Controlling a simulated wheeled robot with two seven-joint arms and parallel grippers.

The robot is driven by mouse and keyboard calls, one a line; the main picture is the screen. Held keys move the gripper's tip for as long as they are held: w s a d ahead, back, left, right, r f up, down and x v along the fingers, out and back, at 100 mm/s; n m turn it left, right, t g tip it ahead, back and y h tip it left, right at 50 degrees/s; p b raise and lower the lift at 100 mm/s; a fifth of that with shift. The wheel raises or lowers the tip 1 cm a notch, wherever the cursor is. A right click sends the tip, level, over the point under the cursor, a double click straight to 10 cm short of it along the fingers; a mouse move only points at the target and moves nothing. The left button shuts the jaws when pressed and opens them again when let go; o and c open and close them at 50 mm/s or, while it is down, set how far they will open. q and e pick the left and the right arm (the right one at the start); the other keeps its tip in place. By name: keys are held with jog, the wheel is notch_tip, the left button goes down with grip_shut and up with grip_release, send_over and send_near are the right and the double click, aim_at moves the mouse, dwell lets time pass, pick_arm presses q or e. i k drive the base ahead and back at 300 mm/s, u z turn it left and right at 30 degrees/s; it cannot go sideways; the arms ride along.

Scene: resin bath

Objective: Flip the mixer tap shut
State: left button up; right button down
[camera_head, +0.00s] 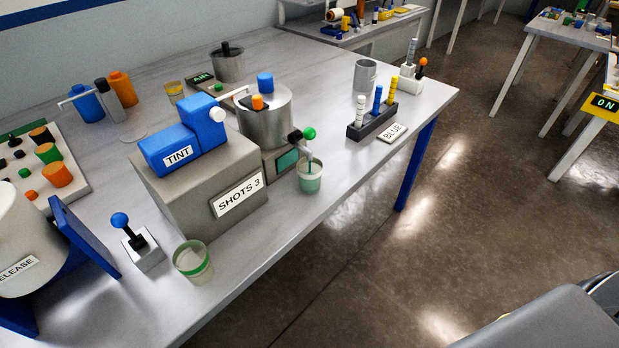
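The mixer is a steel pot (264,128) on a grey base near the table's middle. A thin green-teal strand shows below the tap and runs down into a clear cup (310,180). The cup stands upright beneath the tap near the table's front edge and has green liquid in it. Neither of my grippers is in view.
A grey block labelled SHOTS 3 (192,202), with a blue TINT unit (182,144), stands left of the tap. A blue-knobbed lever (121,221) and another cup (193,261) are at the front left. A rack marked BLUE (370,124) stands right. The table is clear between the cup and rack.

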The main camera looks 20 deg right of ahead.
aim_at(308, 133)
jog(key=k, duration=1.35)
jog(key=z, duration=0.55)
jog(key=i, duration=0.75)
jog(key=z, duration=0.2)
